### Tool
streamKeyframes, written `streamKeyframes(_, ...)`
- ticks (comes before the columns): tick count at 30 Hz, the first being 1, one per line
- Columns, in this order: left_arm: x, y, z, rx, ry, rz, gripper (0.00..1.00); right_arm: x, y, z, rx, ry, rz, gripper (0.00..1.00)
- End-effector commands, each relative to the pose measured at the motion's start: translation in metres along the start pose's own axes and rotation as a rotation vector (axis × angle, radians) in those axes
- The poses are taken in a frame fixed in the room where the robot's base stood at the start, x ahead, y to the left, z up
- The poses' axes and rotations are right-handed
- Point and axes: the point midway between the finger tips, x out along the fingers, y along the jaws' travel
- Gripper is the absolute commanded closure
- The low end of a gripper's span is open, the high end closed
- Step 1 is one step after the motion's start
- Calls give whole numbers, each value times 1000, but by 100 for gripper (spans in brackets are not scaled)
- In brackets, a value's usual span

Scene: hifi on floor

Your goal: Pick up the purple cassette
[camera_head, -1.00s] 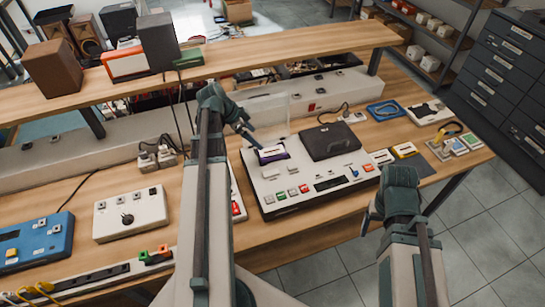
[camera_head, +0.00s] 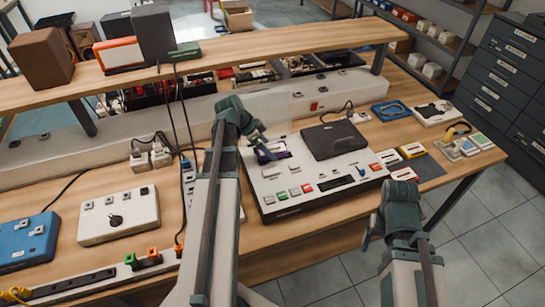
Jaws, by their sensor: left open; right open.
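The purple cassette (camera_head: 281,154) sits in the open well at the left of a white cassette deck (camera_head: 293,206) on the workbench. My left gripper (camera_head: 267,150) reaches down over the cassette from the left and hides part of it. Its jaws are open; whether the fingertips touch the cassette I cannot tell. My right gripper (camera_head: 368,238) is open and empty, in front of the bench edge, away from the deck.
A dark lid (camera_head: 334,139) lies on the deck's right half. A white box with a knob (camera_head: 118,216) stands left. A raised shelf (camera_head: 250,58) spans the back.

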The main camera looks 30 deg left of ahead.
Motion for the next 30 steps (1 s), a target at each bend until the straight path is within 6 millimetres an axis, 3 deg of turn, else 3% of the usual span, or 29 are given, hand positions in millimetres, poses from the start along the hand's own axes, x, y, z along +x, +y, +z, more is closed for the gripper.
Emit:
streamKeyframes(1, 11, 0, 2, 1, 0, 0, 0, 11, -1, -1, 0, 0, 0, 26)
streamKeyframes(3, 14, 0, 2, 1, 0, 0, 0, 13, -1, -1, 0, 0, 0, 26)
streamKeyframes(10, 13, 0, 0, 0, 0, -1, 0, 11, -1, -1, 0, 0, 0, 26)
streamKeyframes(23, 13, 0, 0, 0, 0, -1, 74, 11, -1, -1, 0, 0, 0, 26)
streamKeyframes(24, 13, 0, 0, 0, 0, -1, 82, 11, -1, -1, 0, 0, 0, 26)
streamKeyframes(30, 12, 0, -1, 0, 0, -1, 83, 10, -1, -1, 0, 0, 0, 26)
